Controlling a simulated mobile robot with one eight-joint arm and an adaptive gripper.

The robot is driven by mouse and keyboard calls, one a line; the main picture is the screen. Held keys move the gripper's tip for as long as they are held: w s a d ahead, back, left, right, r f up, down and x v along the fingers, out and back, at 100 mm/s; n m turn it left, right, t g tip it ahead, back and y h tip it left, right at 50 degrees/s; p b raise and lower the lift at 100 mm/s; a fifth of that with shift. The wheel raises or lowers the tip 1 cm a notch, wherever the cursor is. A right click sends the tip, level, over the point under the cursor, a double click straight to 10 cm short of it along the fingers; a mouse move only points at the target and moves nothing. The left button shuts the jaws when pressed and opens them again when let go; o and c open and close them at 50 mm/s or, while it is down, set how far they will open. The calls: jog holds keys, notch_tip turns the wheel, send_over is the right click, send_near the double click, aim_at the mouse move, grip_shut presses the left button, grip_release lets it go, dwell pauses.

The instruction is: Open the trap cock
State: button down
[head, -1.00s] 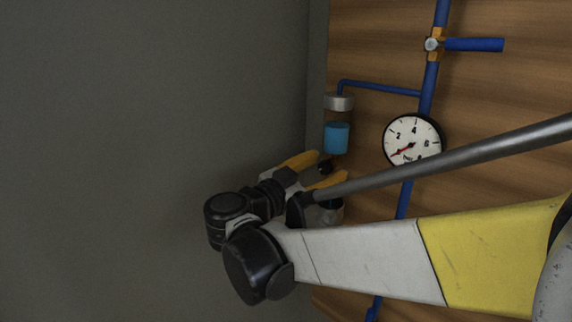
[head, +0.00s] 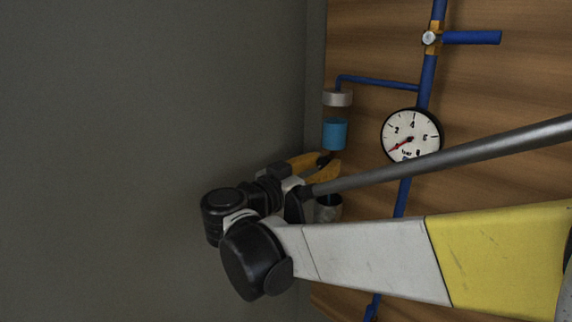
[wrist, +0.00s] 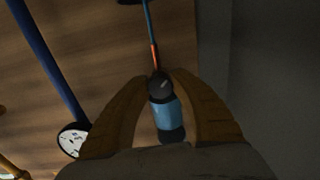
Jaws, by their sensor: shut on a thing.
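The trap (head: 335,134), a jar of blue liquid under a grey cap, hangs on the board. A short orange-red part and a thin blue line (wrist: 148,22) run on beyond the fingertips. The fingers partly hide the cock, so I cannot tell its handle's angle.
A grey cup (head: 328,208) stands below the trap, partly behind my arm. A round gauge (head: 412,134) and a blue pipe (head: 403,198) are to the right. A valve with a blue handle (head: 472,38) is at the upper right. A grey wall (head: 130,100) is to the left.

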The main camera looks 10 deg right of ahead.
jog(key=shift+f+n+b, duration=0.15)
jog(key=shift+n+b, duration=0.3)
jog(key=shift+n, duration=1.65)
jog(key=c, duration=1.1)
grip_release()
jog(key=shift+d, duration=0.1)
jog(key=v, duration=1.2)
